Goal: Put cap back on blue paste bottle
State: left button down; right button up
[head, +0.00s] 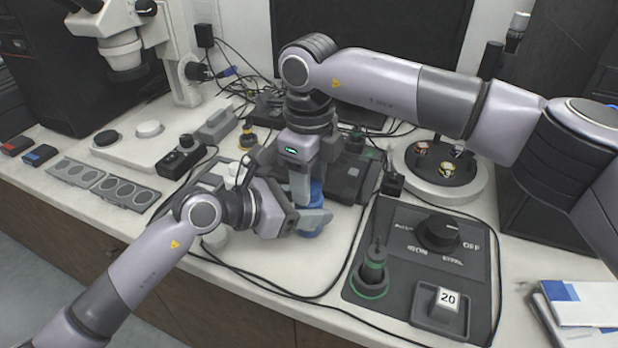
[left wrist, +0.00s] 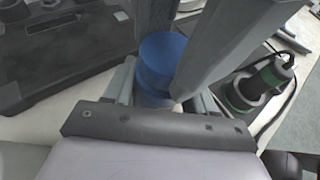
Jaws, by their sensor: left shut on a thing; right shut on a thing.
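The blue paste bottle (head: 312,233) stands upright on the bench in the head view, mostly hidden by my grippers. My left gripper (head: 308,217) is shut on its body from the left. The blue cap (head: 317,190) is at the top of the bottle, and my right gripper (head: 304,194) points down and is shut on it. I cannot tell whether the cap is fully seated.
A dark control panel (head: 397,225) with a knob and a green-ringed plug (head: 373,271) is close on the right. A round white stand (head: 458,186) is behind it. A microscope (head: 130,60) stands at the back left. Black cables cross the bench in front of the bottle.

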jog(key=o, duration=1.2)
jog(key=shift+s, duration=0.1)
jog(key=shift+c, duration=0.2)
jog(key=shift+r, duration=2.3)
jog(key=shift+c, duration=1.4)
jog(key=shift+r+n, duration=0.7)
jog(key=shift+r, duration=1)
jog(key=shift+f, duration=4.05)
